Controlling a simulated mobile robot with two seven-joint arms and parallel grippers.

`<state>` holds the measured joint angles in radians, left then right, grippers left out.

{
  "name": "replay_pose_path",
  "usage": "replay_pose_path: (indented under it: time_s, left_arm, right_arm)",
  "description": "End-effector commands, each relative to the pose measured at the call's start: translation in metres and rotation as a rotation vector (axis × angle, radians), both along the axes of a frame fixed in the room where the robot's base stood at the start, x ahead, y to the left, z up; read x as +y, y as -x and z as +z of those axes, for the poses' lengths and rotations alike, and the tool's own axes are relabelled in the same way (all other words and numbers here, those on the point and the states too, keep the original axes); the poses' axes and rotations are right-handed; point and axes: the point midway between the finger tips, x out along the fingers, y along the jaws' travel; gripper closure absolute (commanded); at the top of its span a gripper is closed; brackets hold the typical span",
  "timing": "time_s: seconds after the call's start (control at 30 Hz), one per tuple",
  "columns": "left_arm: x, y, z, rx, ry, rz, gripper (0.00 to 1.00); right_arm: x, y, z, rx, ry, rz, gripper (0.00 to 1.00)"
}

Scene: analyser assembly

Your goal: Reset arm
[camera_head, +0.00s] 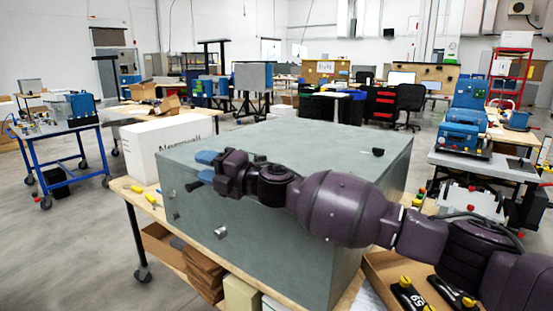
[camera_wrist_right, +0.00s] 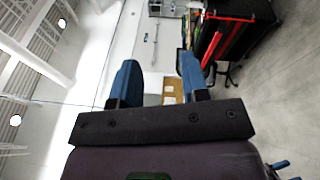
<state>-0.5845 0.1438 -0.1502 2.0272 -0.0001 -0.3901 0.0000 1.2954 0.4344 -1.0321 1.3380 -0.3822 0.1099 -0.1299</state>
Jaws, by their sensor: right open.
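My right gripper (camera_head: 201,167) is in the head view, in front of the upper left part of a large grey-green metal box (camera_head: 305,149). Its blue-tipped fingers are apart and point left, with nothing between them. In the right wrist view the two blue fingers of my right gripper (camera_wrist_right: 158,82) also stand apart and empty, with a far wall and floor behind. My right arm (camera_head: 345,209) reaches in from the lower right and covers part of the box's front. My left gripper does not show in either view.
The box stands on a wooden-topped table (camera_head: 147,205). A white carton (camera_head: 182,143) is behind its left side. Yellow-handled tools (camera_head: 150,198) lie at the table's left edge. A small black part (camera_head: 378,152) is on the box top. An open cardboard tray (camera_head: 385,270) is at the lower right.

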Motion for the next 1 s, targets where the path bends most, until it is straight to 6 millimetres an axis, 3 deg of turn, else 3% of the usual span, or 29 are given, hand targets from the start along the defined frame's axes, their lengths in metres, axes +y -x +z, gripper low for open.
replay_pose_path:
  time_s: [0.03,0.27,0.47,0.77,1.0]
  left_arm:
    - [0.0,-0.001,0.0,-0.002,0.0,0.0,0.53]
    - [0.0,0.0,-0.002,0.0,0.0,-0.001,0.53]
    - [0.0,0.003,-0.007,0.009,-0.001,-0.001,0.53]
    - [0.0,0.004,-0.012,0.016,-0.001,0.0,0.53]
    - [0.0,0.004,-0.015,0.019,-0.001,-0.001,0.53]
  right_arm:
    - [-0.003,0.006,-0.013,0.078,-0.065,-0.018,0.58]
    - [-0.031,0.023,-0.05,0.374,-0.309,-0.115,0.58]
    - [-0.07,0.034,-0.087,0.609,-0.496,-0.207,0.58]
    - [-0.148,0.058,-0.155,0.915,-0.75,-0.372,0.58]
    - [-0.218,0.09,-0.219,1.094,-0.92,-0.52,0.58]
